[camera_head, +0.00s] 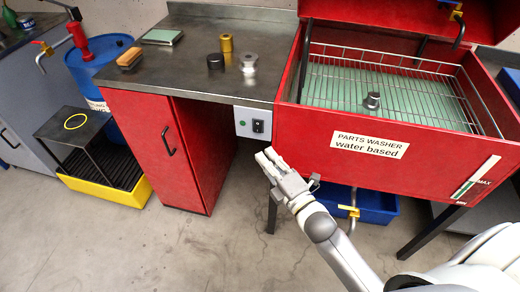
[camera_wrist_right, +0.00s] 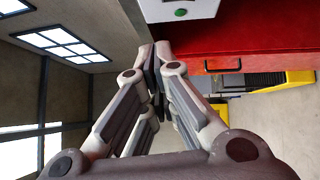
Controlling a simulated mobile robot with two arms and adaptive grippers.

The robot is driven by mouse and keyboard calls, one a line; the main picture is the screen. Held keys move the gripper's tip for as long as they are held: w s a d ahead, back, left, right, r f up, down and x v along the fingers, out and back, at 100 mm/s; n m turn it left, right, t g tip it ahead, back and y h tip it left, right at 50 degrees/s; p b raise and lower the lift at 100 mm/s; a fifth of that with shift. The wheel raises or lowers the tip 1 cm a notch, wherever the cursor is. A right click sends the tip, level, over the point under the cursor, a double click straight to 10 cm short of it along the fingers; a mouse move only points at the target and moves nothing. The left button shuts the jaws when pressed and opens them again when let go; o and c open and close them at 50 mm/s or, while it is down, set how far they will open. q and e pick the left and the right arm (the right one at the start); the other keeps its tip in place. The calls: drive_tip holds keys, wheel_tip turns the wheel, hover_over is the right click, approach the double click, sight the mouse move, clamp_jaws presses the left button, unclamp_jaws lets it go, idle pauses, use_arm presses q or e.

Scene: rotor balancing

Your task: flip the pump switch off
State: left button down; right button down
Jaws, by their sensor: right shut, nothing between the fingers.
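The pump switch (camera_head: 258,126) is a black rocker on a pale switch box (camera_head: 253,122), with a green button or lamp to its left. The box hangs under the front edge of the bench, left of the red parts washer (camera_head: 320,125). My right gripper (camera_head: 266,156) is shut and empty, below and in front of the box, apart from it. In the right wrist view my shut fingertips (camera_wrist_right: 154,58) point towards the box (camera_wrist_right: 180,10), whose green dot shows at the top; the rocker is out of that view. My left gripper is not in view.
The steel benchtop (camera_head: 195,60) carries a brush (camera_head: 130,58), a cloth or pad (camera_head: 162,36) and several small metal parts. A red cabinet (camera_head: 150,145) is to the left. A blue tub (camera_head: 365,203) and a yellow-handled valve stand under the washer. The floor in front is clear.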

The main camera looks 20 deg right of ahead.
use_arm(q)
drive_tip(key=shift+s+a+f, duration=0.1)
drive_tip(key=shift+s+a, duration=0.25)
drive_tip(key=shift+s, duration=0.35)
use_arm(e)
drive_tip(key=shift+v, duration=1)
drive_tip(key=shift+r, duration=0.1)
